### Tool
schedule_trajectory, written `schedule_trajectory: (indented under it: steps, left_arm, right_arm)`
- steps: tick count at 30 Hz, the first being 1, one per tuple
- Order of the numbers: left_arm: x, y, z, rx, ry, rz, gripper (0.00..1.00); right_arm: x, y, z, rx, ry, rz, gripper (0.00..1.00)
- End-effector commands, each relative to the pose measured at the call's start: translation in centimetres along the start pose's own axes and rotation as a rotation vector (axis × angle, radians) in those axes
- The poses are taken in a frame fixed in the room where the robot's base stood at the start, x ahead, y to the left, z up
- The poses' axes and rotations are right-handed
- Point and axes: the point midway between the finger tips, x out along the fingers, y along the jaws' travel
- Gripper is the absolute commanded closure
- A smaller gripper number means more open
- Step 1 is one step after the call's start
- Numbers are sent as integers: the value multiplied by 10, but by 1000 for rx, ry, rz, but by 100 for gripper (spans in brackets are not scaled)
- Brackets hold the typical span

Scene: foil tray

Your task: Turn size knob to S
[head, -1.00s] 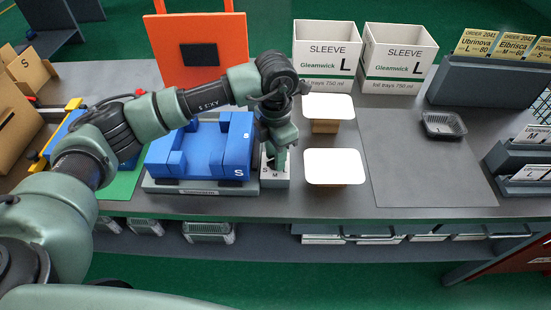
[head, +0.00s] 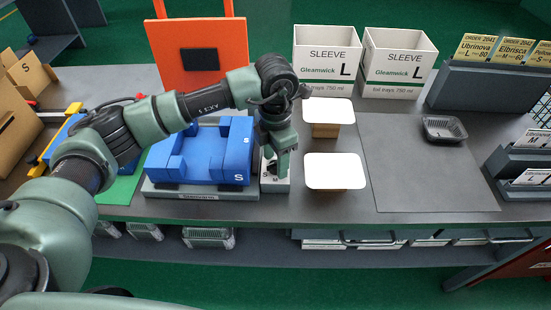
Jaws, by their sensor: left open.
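The size knob's grey box (head: 271,184) stands at the right end of the blue machine block (head: 208,158), with small letters S and M showing on its top. The knob itself is hidden behind my fingers. My left gripper (head: 278,172) points down right over this box, its fingertips at the box's top. It is open; whether it touches the knob I cannot tell. The blue block carries a letter S at its front corner and sits on a grey base. My right gripper is not in view.
Two white lids on brown blocks (head: 335,171) stand just right of the gripper. Two white sleeve boxes (head: 326,56) marked L stand behind. A black tray (head: 444,128) lies at the right on a grey mat (head: 420,180). An orange panel (head: 197,55) stands behind the blue block.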

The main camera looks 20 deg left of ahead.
Motion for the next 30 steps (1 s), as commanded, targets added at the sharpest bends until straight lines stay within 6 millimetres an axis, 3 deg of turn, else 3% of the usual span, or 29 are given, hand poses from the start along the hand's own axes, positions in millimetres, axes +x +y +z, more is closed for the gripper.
schedule_trajectory:
  steps: [15,30]
  left_arm:
    - [-71,0,0,0,-2,2,48]
    - [-76,0,0,0,-1,0,48]
  right_arm:
    - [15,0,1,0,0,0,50]
    - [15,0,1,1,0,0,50]
